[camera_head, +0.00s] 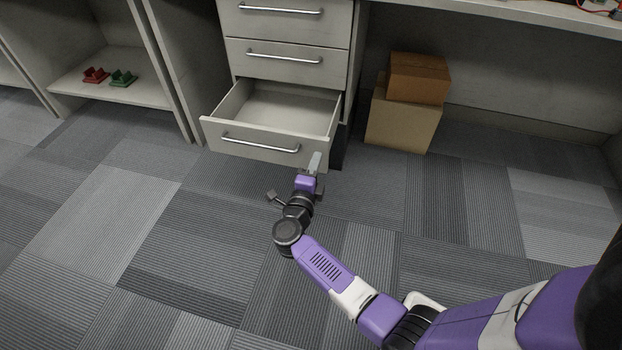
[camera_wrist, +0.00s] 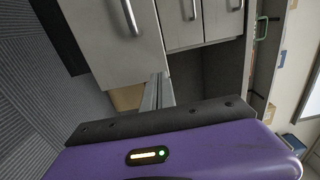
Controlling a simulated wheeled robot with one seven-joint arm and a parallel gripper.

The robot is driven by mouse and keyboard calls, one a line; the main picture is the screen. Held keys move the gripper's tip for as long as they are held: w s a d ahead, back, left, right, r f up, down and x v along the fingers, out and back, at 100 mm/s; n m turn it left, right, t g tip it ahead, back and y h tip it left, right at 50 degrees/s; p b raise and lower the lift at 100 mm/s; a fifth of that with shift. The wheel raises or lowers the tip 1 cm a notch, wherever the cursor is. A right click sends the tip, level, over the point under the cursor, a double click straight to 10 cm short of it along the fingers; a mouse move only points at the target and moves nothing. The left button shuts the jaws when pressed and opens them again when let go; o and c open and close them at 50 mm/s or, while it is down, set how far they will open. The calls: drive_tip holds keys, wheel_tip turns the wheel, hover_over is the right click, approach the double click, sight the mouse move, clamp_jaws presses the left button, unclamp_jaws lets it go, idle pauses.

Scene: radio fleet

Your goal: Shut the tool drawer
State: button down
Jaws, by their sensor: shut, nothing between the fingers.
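The tool drawer (camera_head: 252,146) is the lowest of the grey drawers in the head view and stands pulled out, its inside bare where it shows. It has a silver bar handle (camera_head: 260,145) on its front. My gripper (camera_head: 315,160) is shut and empty, with its fingertips at the right end of the drawer front. In the wrist view the shut fingers (camera_wrist: 158,90) point towards a grey drawer front (camera_wrist: 112,35) with a bar handle. I cannot tell whether the fingertips touch the drawer.
Two closed drawers (camera_head: 287,62) sit above the open one. Stacked cardboard boxes (camera_head: 402,122) stand under the desk to the right. A shelf (camera_head: 130,92) at left holds a red item (camera_head: 95,76) and a green item (camera_head: 123,78). The carpet in front is clear.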

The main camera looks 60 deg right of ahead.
sight(322, 144)
drive_tip(key=shift+b+x, duration=0.65)
drive_tip(key=shift+x, duration=1.35)
drive_tip(key=shift+d, duration=0.1)
